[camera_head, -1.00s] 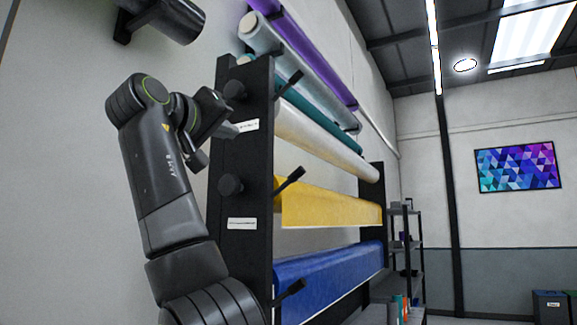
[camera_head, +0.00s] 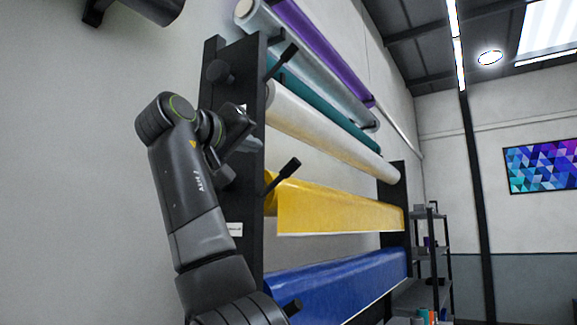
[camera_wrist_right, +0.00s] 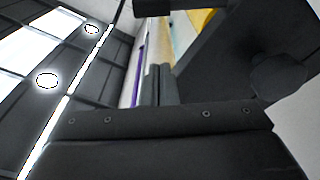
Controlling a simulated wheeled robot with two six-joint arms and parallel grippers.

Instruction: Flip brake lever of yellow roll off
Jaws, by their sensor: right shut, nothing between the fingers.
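The yellow roll (camera_head: 335,210) hangs on the dark rack below a cream roll and above a blue roll. Its black brake lever (camera_head: 283,176) sticks out at the near end, slanting up to the right. My right gripper (camera_head: 246,143) is shut and empty, beside the near rack post, above and left of the lever and apart from it. In the right wrist view, the shut fingers (camera_wrist_right: 158,86) point toward the rolls, and part of the yellow roll (camera_wrist_right: 201,18) shows at the top. My left gripper is out of view.
The near rack post (camera_head: 250,190) stands close to my right arm, with a round knob (camera_head: 217,72) on its side. Other levers (camera_head: 283,60) stick out above. The blue roll (camera_head: 335,288) hangs below. A shelf (camera_head: 432,265) stands beyond the rack.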

